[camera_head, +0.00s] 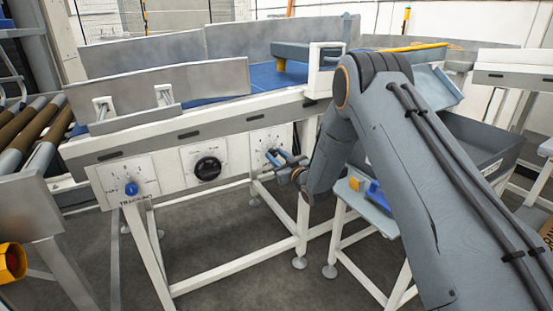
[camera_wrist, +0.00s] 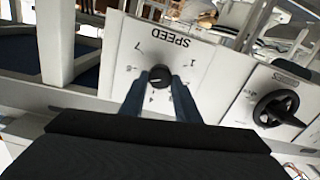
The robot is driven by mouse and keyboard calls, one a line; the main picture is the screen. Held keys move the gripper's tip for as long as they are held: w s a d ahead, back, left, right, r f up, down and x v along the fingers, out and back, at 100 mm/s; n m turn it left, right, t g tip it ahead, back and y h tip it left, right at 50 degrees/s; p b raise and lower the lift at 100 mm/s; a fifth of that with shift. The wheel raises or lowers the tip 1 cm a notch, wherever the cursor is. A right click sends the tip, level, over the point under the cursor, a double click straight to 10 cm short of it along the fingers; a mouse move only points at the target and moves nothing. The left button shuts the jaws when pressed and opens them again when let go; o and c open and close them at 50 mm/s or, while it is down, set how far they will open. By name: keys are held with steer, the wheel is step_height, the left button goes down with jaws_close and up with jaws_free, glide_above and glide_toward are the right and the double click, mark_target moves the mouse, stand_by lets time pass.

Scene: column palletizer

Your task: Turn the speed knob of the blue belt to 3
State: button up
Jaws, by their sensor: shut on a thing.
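The speed knob (camera_wrist: 159,76) is a small black knob on a white panel (camera_wrist: 206,50) marked SPEED. The panel appears upside down in the wrist view, with a 7 and a 1 legible on the dial. My gripper (camera_wrist: 160,84) has its blue fingers on either side of the knob and is shut on it. In the head view my gripper (camera_head: 276,156) is at the rightmost dial panel (camera_head: 262,138) below the blue belt (camera_head: 270,77), and the fingers hide the knob. The knob's pointer setting is too small to read, and fingers cover part of the scale.
A black handwheel (camera_head: 207,168) and a blue tracking knob (camera_head: 131,189) sit on panels to the left along the same frame. A small table (camera_head: 378,224) and a grey bin (camera_head: 480,140) stand at right. Roller conveyor (camera_head: 35,125) lies at far left.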

steer(key=n+b, duration=0.1)
steer(key=n, duration=0.2)
steer(key=shift+f+n, duration=0.1)
steer(key=shift+n, duration=0.2)
steer(key=shift+a+n+b, duration=0.1)
steer(key=shift+n+b, duration=0.95)
steer(key=shift+n, duration=0.85)
steer(key=shift+s, duration=0.1)
steer(key=o, duration=1)
steer(key=shift+o, duration=0.2)
steer(key=v, duration=0.8)
steer(key=shift+b, duration=0.35)
